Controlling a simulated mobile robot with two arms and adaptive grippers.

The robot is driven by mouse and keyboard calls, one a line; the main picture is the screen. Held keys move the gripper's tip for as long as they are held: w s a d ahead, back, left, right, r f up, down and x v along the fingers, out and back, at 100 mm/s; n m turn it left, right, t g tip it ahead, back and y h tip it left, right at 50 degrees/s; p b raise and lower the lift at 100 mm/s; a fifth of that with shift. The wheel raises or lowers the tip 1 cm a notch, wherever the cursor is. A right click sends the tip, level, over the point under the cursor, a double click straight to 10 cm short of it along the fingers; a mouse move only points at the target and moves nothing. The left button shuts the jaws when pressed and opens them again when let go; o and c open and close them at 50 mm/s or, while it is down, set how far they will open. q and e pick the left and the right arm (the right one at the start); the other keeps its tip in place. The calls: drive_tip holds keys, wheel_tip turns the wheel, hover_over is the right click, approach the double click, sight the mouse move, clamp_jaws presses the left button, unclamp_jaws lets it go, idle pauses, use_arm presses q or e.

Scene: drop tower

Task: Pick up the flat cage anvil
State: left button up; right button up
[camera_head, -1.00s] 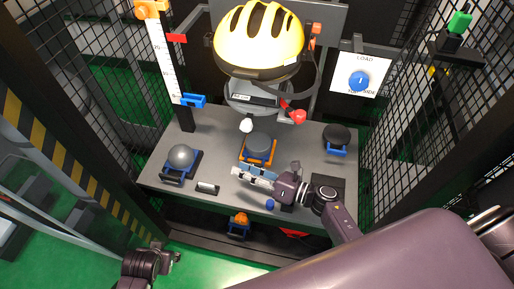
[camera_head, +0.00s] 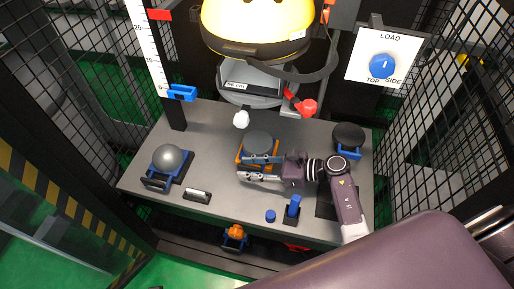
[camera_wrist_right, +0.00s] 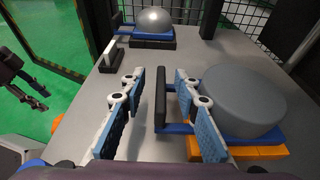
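The flat cage anvil (camera_head: 258,143) is a dark grey flat-topped disc on a blue base, seated on an orange frame at the middle of the table. It fills the right of the wrist view (camera_wrist_right: 238,100), with its upright black handle bar (camera_wrist_right: 161,97) towards me. My right gripper (camera_head: 243,168) is at the anvil's front side. Its fingers are apart, one on each side of the handle bar, with gaps visible in the wrist view. My left gripper (camera_wrist_right: 38,97) shows small at the left of the wrist view, over the green floor, fingers apart and empty.
A ball-topped anvil (camera_head: 167,158) stands at the left, a dark rounded one (camera_head: 348,137) at the right. A yellow helmet (camera_head: 255,25) hangs above. A small grey cylinder (camera_head: 197,195), a blue cap (camera_head: 270,216) and a blue upright piece (camera_head: 293,207) are near the front edge.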

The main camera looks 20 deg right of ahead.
drive_tip(key=x, duration=0.5)
drive_tip(key=shift+w+f, duration=0.1)
drive_tip(key=shift+f, duration=0.1)
clamp_jaws()
idle(0.3)
drive_tip(key=shift+w+r, duration=0.15)
drive_tip(key=shift+r, duration=0.05)
